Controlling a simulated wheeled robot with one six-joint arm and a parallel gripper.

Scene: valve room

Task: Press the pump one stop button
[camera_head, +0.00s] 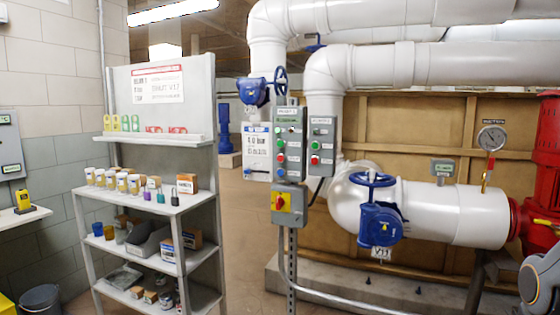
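A tall grey-green control box (290,118) hangs on a post in the middle of the view. It carries a column of small buttons and lamps, including a red button (281,158) and a blue button (281,172). A narrower box (322,132) sits just to its right, with a green button (315,146) above a red button (315,160). The labels on both boxes are too small to read surely, so I cannot tell which button is the pump one stop. My gripper is not in view; part of my arm shows at the lower right edge.
A grey box with a red-and-yellow switch (279,202) hangs below the control boxes. A loaded shelf unit (146,207) stands to the left. White pipes (462,212) with a blue valve wheel (372,179) run to the right. Some bare floor shows between shelf and post.

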